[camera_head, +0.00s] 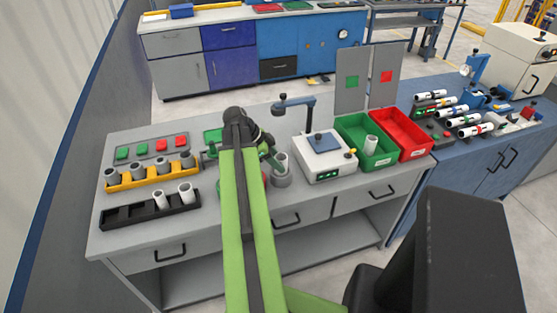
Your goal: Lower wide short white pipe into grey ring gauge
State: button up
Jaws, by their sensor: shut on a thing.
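The wide short white pipe (283,162) is upright at the middle of the near workbench. My gripper (275,160) is shut on it from the left, and my green arm reaches out to it from below. The grey ring gauge (281,181) stands directly under the pipe on the bench top. The pipe's lower end meets the gauge's rim in the picture; I cannot tell whether it is inside the ring or just above it. My arm hides the bench to the left of the gauge.
A white device (325,167) stands close right of the gauge. Beyond it are a green bin (358,160) with a white pipe in it and a red bin (414,152).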

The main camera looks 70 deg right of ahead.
jog(key=shift+f+b, duration=0.35)
jog(key=shift+f, duration=0.05)
jog(key=o, duration=1.4)
jog(key=shift+o, duration=0.2)
jog(key=shift+r, duration=0.1)
jog(key=p+v, duration=1.4)
jog(key=v, duration=0.3)
jog(key=shift+p, duration=0.3)
jog(key=shift+w+a, duration=0.15)
jog(key=shift+w, duration=0.1)
